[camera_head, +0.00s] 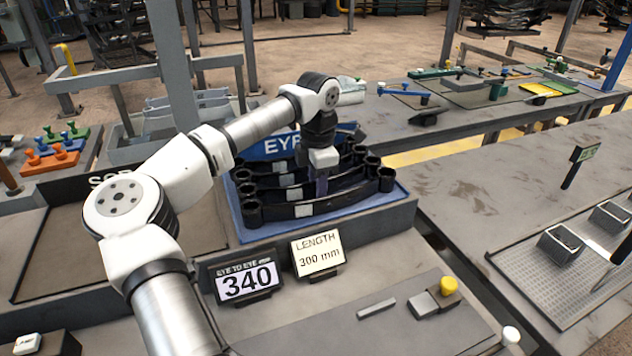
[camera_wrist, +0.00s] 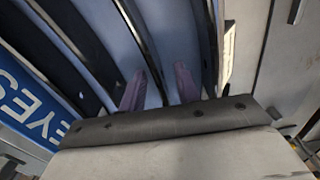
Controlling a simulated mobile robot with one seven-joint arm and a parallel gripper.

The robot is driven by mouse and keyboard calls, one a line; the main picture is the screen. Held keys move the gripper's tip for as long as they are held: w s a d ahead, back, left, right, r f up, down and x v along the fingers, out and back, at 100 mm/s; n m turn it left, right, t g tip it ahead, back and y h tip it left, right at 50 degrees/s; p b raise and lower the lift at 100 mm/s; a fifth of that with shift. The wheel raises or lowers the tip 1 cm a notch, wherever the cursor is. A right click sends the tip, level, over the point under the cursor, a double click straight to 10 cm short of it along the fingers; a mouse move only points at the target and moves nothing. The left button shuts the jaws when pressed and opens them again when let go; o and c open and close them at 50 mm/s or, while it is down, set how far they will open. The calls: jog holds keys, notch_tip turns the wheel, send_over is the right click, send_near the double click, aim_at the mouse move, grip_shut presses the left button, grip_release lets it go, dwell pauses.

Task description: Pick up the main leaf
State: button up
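Several dark curved spring leaves with rolled eyes at their ends stand side by side in a blue tray (camera_head: 250,236) behind the number cards. The front leaf (camera_head: 345,200) carries a pale label. I cannot tell which one is called the main leaf. My gripper (camera_head: 321,186) points down among the leaves near their middle. In the wrist view its two purple-grey fingers (camera_wrist: 159,88) are apart. A thin dark leaf (camera_wrist: 144,40) runs through the gap between them, without clear contact. The fingertips are partly hidden by the leaves in the head view.
A blue "EYE" sign (camera_head: 278,146) stands behind the leaves, close to my arm. Cards reading 340 (camera_head: 247,283) and 300 mm (camera_head: 319,254) stand in front of the tray. An empty dark tray area (camera_head: 60,245) lies left; the right bench (camera_head: 460,200) has clear room.

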grip_shut()
jog(key=shift+r, duration=0.15)
